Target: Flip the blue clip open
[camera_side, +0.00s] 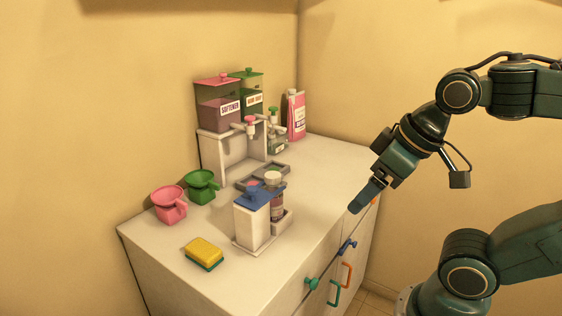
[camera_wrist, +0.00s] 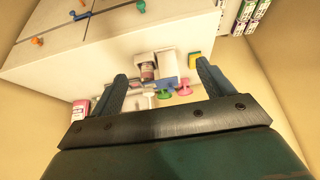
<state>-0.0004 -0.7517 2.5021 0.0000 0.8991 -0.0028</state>
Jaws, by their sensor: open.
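A small blue clip (camera_side: 347,246) sits on the cabinet front, just below the counter's front edge. In the wrist view a blue fitting (camera_wrist: 80,15) near the top left looks like the same clip. My gripper (camera_side: 362,200) is open and empty, pointing down and left near the counter's front edge. In the side view it is above and slightly right of the clip, apart from it. In the wrist view its two fingers (camera_wrist: 161,70) are spread wide, with the clip up and left of them. Whether the clip is flipped open or shut is too small to tell.
A green knob (camera_side: 311,283) and an orange one (camera_side: 374,202) flank the clip, above coloured handles. On the counter (camera_side: 330,165) stand a blue-lidded white container (camera_side: 252,215), dispensers (camera_side: 218,110), pink (camera_side: 169,205) and green cups (camera_side: 201,186), a yellow sponge (camera_side: 204,252) and a pink bottle (camera_side: 296,117).

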